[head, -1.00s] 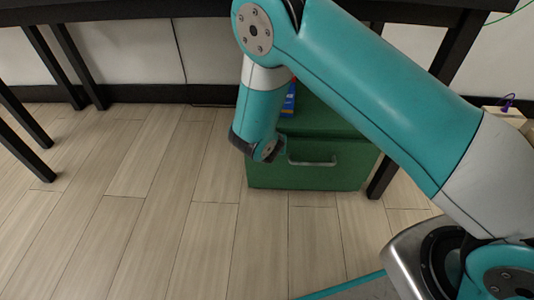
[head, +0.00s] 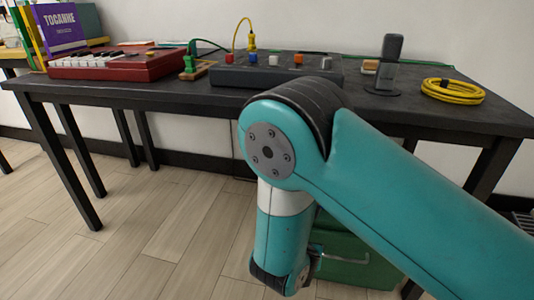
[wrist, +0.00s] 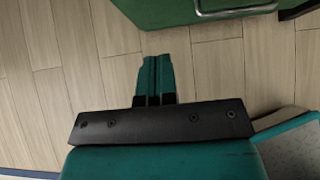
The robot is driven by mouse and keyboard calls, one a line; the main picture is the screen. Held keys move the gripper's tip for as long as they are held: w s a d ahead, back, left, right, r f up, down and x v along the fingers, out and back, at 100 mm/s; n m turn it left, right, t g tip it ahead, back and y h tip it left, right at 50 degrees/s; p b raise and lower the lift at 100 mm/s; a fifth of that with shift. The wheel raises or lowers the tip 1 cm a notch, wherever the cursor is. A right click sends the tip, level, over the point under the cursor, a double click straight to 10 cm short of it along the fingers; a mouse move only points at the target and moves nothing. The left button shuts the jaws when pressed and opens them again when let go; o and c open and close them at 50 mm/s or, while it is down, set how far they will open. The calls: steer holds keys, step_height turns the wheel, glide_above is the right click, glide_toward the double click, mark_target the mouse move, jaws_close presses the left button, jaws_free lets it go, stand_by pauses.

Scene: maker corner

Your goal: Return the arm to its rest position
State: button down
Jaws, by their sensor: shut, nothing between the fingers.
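My gripper (wrist: 154,80) shows in the wrist view with its two teal fingers together and nothing between them. It points over the bare wood floor, just short of the green box. In the head view my teal arm bends at the elbow in front of the black table, with the forearm hanging down.
The green box (head: 350,268) with a metal handle stands on the floor under the black table (head: 130,90). On the table are a red keyboard (head: 115,65), a grey box with coloured knobs (head: 275,72), a dark stand (head: 388,65) and a yellow cable coil (head: 453,91). Floor at left is clear.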

steer(key=s+d+r+m+g+y+p, duration=0.1)
steer(key=s+r+m+g, duration=0.2)
steer(key=r+m, duration=0.5)
steer(key=s+d+r+m+g+y, duration=0.1)
steer(key=s+r+m+g+y, duration=0.1)
steer(key=r+m, duration=0.6)
steer(key=s+r+m+g+y+p, duration=0.1)
steer(key=s+r+m+g+y, duration=0.25)
steer(key=s+r+m, duration=0.95)
steer(key=s+r+n+p, duration=0.3)
steer(key=r+p, duration=3.5)
steer(key=r, duration=0.3)
steer(key=shift+d+r+n, duration=0.25)
steer(key=shift+r+n, duration=0.05)
steer(key=shift+s+y, duration=0.1)
steer(key=shift+y, duration=0.15)
